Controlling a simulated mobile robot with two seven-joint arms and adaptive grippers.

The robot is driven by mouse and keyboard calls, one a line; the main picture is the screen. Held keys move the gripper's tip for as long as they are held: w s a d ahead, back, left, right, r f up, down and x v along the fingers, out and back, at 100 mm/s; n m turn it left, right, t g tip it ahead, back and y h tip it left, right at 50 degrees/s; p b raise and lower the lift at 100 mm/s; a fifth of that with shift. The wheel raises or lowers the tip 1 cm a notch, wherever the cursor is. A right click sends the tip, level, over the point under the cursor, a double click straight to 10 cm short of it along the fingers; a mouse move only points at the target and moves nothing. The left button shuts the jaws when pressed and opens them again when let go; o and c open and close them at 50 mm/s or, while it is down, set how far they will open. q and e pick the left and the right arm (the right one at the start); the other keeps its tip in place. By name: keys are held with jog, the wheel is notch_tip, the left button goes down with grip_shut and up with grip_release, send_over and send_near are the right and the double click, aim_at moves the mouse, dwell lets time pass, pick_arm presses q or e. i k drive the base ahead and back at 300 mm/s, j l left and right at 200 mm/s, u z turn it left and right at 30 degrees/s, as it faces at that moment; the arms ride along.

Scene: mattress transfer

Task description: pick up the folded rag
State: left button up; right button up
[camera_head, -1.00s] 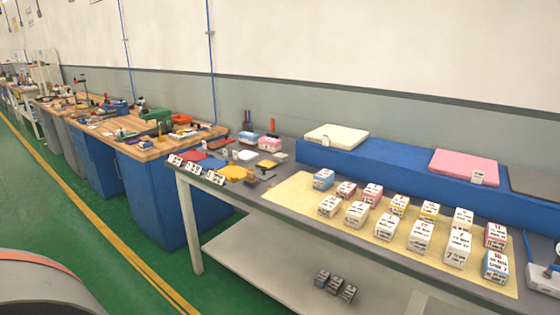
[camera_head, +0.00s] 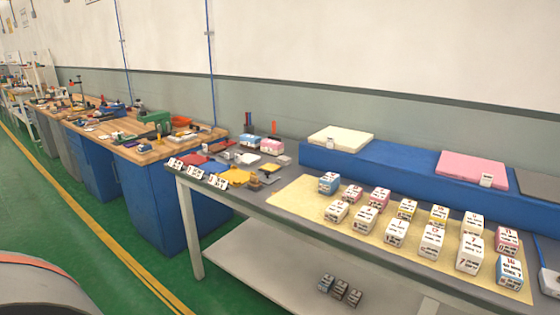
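Neither of my grippers is in view. Several small flat, cloth-like pieces lie at the left end of the grey table (camera_head: 300,220). Among them are a red piece (camera_head: 194,159), a dark blue piece (camera_head: 212,166) and a yellow piece (camera_head: 238,176). They are too small to tell which one is the folded rag, or whether each is folded. White numbered cards (camera_head: 196,173) stand along the table edge in front of them.
Several numbered boxes (camera_head: 397,232) stand on a beige mat (camera_head: 290,197) to the right. Behind is a blue raised ledge (camera_head: 400,172) with a cream pad (camera_head: 340,138) and a pink pad (camera_head: 470,168). A wooden workbench (camera_head: 140,150) stands left. Green floor (camera_head: 80,230) is clear in front.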

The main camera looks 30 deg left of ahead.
aim_at(282, 160)
jog(key=i+j, duration=0.1)
jog(key=j, duration=1.8)
jog(key=i+z, duration=0.05)
jog(key=i, duration=0.05)
